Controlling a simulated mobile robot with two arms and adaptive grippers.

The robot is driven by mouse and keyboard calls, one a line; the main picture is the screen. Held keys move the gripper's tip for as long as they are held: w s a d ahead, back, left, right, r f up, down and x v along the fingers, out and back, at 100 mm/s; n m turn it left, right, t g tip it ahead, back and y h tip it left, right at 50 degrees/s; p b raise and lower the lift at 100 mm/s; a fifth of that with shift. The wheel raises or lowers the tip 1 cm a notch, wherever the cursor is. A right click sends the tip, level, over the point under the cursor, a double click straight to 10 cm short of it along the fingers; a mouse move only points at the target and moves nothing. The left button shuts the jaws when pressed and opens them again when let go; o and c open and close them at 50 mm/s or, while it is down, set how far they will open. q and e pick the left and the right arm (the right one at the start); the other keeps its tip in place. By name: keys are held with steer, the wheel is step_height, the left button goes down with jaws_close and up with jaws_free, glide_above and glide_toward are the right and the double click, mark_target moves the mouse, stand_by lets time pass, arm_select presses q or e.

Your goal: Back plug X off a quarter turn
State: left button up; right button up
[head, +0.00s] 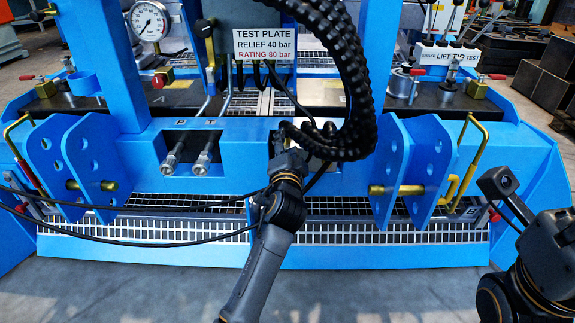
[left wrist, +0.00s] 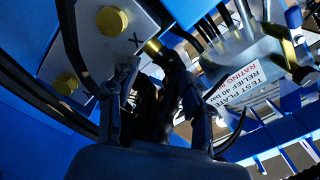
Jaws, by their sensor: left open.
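Dark shapes between the fingers hide part of the view, and I cannot tell whether a finger touches the plug. In the head view the left gripper (head: 286,137) reaches into the blue front panel (head: 240,135), partly behind a thick black cable bundle. The plug is hidden there. My right arm is at the right edge; its fingers do not show.
A TEST PLATE sign (head: 265,44) and a pressure gauge (head: 149,20) are above the panel. Two metal couplings (head: 204,158) protrude left of my gripper. Blue lug plates (head: 410,160) with a brass pin stand to the right. Black hoses cross at the left.

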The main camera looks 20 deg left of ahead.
arm_select(q)
steer(key=shift+s+r, duration=0.1)
steer(key=shift+r, duration=1.4)
